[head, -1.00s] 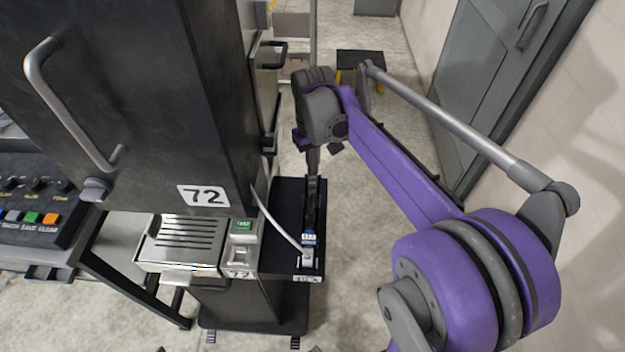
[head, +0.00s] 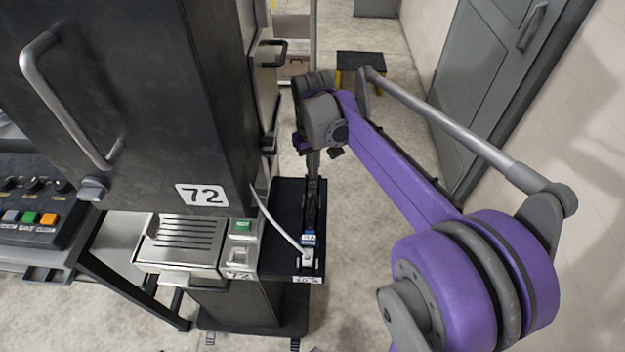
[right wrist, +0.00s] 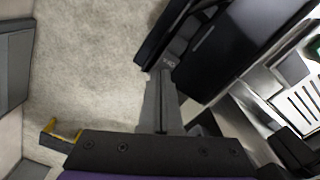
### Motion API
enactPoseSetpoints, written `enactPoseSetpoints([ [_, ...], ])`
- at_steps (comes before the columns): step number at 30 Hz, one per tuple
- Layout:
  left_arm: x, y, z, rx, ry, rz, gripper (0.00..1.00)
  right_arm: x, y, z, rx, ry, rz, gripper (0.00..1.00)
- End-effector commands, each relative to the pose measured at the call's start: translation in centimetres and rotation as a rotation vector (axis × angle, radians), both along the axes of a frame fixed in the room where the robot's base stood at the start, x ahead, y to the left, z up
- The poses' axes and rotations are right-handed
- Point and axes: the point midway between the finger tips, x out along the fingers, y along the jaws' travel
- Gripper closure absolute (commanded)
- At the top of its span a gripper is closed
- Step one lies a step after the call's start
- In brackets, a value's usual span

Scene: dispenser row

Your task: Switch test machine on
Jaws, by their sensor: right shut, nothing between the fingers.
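A tall black machine marked 72 (head: 202,195) stands at the left of the head view. On its lower front are a silver slotted tray (head: 178,243), a small green-labelled panel (head: 242,227) and a pale switch plate (head: 239,256). My right gripper (head: 313,172) is shut and empty, pointing down over the black side shelf (head: 285,190), right of the machine and behind the switch panel. In the right wrist view, its closed fingers (right wrist: 161,78) are close to a black holder (right wrist: 172,50); I cannot tell whether they touch. My left gripper is not in view.
A control box with coloured buttons (head: 30,218) is at far left. A black and yellow step stool (head: 358,65) stands behind. The floor right of the shelf is clear.

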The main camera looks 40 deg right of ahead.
Motion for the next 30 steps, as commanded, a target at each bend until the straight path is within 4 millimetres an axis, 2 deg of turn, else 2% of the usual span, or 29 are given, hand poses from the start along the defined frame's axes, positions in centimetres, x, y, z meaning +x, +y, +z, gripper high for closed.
enactPoseSetpoints([
  [25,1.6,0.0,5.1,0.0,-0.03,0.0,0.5,0.0,0.0,6.5,0.0,-0.001,0.0,1.0],
  [30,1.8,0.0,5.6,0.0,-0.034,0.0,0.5,0.0,0.0,7.1,0.0,0.0,0.0,1.0],
])
